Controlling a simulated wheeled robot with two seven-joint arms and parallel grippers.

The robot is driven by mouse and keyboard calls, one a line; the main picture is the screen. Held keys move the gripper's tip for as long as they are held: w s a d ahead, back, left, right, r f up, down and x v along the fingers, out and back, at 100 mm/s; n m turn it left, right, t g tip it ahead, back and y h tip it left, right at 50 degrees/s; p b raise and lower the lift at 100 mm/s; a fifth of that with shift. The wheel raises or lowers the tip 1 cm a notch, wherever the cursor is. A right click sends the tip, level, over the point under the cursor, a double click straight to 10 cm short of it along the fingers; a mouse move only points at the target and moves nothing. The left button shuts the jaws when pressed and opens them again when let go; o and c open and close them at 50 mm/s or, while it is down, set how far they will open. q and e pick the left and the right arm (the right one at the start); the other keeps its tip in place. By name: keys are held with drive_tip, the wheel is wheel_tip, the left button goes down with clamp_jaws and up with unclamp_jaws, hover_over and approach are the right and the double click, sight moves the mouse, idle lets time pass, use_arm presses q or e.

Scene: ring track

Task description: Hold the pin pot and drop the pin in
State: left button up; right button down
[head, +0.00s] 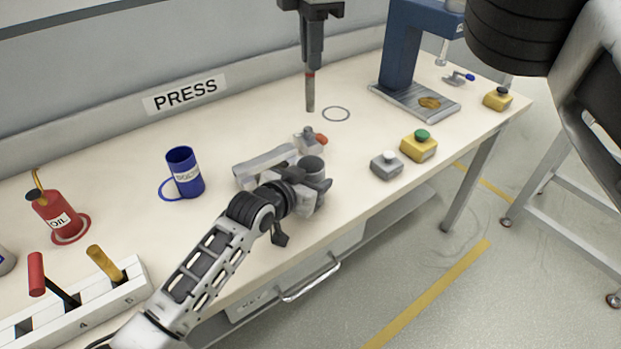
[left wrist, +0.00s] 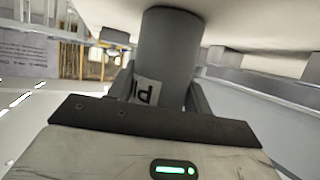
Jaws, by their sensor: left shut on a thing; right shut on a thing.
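The pin pot (head: 312,165) is a dark grey cylinder near the front edge of the table. My left gripper (head: 316,184) is shut around it. In the left wrist view the pot (left wrist: 168,50) stands between the fingers, with a partly hidden label. The pin (head: 310,92) is a grey rod with a red band, hanging upright above the table. My right gripper (head: 312,62) is shut on its upper end. In the head picture the pin is above the pot and apart from it. The pot's inside cannot be seen clearly.
A blue pot (head: 186,178) stands left. A grey fixture with a red knob (head: 321,139) is behind my left gripper. A grey button box (head: 387,165) and yellow button box (head: 419,147) are right. A blue press (head: 398,50) stands behind. A ring outline (head: 336,114) marks bare table.

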sight(311, 111)
drive_tip(key=shift+f, duration=6.4)
drive_tip(key=c, duration=1.3)
unclamp_jaws()
drive_tip(key=shift+c, duration=0.2)
wheel_tip(311, 111, up, 12)
drive_tip(key=shift+r, duration=0.1)
